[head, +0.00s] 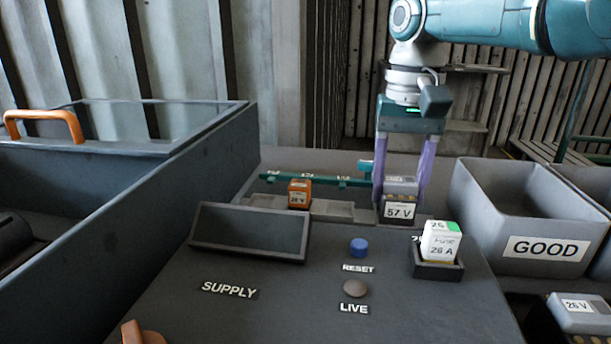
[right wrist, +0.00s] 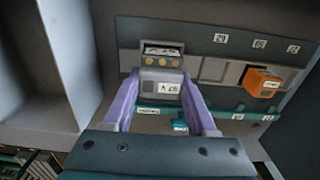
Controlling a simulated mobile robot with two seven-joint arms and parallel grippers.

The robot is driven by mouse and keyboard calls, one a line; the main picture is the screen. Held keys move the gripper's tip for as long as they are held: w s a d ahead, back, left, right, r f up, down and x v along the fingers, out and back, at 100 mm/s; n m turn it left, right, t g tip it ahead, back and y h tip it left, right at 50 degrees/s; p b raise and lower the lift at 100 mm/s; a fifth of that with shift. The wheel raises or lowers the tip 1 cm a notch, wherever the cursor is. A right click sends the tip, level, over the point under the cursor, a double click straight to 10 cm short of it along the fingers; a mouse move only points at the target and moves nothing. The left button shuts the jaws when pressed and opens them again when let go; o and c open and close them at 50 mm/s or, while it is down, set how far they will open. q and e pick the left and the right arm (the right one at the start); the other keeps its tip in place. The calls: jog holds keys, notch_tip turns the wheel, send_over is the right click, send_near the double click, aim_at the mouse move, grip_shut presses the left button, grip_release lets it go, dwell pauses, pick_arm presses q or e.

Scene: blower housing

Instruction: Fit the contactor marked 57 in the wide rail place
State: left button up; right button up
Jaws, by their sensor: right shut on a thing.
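The contactor marked 57 (head: 400,208) is a grey and dark block with a white "57 V" label. My right gripper (head: 402,192) is shut on it, purple fingers on both sides, at the right end of the rail (head: 318,180). In the right wrist view the contactor (right wrist: 162,82) sits between the fingertips (right wrist: 160,100). I cannot tell whether it is seated or just above the rail. An orange block (head: 299,194) stands on the rail to the left; it also shows in the right wrist view (right wrist: 262,82). My left gripper is not in view.
An empty SUPPLY tray (head: 250,232) lies at the front left. A white fuse marked 26 A (head: 440,240) stands in a holder at the right. A blue RESET button (head: 358,246) and grey LIVE button (head: 355,288) sit between. The GOOD bin (head: 545,248) stands far right, near a 26 V block (head: 580,312).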

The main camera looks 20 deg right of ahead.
jog(key=shift+f, duration=0.35)
jog(key=o, duration=1.3)
jog(key=shift+o, duration=0.2)
jog(key=shift+r, duration=0.35)
notch_tip(320, 180, up, 9)
jog(key=shift+r+p, duration=0.1)
jog(key=shift+p, duration=1)
jog(key=shift+r, duration=0.1)
jog(key=shift+s, duration=0.1)
